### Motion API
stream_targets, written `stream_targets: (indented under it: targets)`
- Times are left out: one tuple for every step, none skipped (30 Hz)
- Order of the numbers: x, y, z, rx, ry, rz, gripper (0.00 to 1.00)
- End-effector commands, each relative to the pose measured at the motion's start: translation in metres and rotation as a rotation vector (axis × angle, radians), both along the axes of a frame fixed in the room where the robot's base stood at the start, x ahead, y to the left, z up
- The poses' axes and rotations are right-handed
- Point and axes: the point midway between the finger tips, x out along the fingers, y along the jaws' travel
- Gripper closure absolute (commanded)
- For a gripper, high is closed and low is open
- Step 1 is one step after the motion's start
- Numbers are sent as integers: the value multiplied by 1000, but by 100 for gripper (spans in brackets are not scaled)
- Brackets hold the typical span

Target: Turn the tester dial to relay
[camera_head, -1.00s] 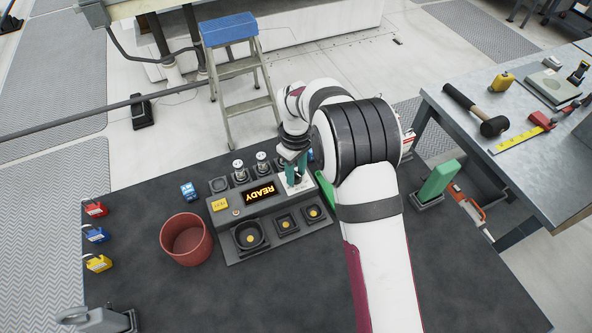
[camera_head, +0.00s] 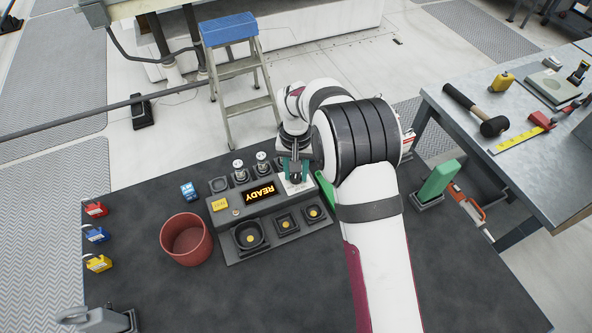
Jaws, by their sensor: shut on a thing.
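The tester (camera_head: 262,211) is a grey console on the dark bench mat, with a display (camera_head: 258,193) that reads READY, upside down in this view. My gripper (camera_head: 296,177) points down at the white plate (camera_head: 297,187) at the tester's right end. Its green fingers are shut on the dial there, which they and my wrist mostly hide. I cannot read the dial's pointer or its labels.
A red bin (camera_head: 186,239) stands left of the tester. Red, blue and yellow padlocks (camera_head: 97,236) lie at the mat's left edge. A green block (camera_head: 438,179) stands to the right of my arm.

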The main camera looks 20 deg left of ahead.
Motion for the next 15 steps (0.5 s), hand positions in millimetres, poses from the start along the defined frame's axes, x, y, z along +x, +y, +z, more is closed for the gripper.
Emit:
stream_targets:
  targets:
    - [0, 0, 0, 1, -1, -40, 100]
    - [0, 0, 0, 1, -1, -66, 100]
    - [0, 0, 0, 1, -1, -102, 100]
    - [0, 0, 0, 1, -1, -127, 100]
    - [0, 0, 0, 1, -1, -152, 100]
    - [0, 0, 0, 1, -1, -184, 100]
    - [0, 0, 0, 1, -1, -208, 100]
    - [0, 0, 0, 1, -1, -230, 100]
    - [0, 0, 0, 1, -1, -258, 100]
    - [0, 0, 0, 1, -1, -278, 100]
    - [0, 0, 0, 1, -1, -298, 100]
    - [0, 0, 0, 1, -1, -322, 100]
    - [0, 0, 0, 1, -1, -338, 100]
    - [0, 0, 0, 1, -1, -355, 100]
    - [0, 0, 0, 1, -1, -373, 100]
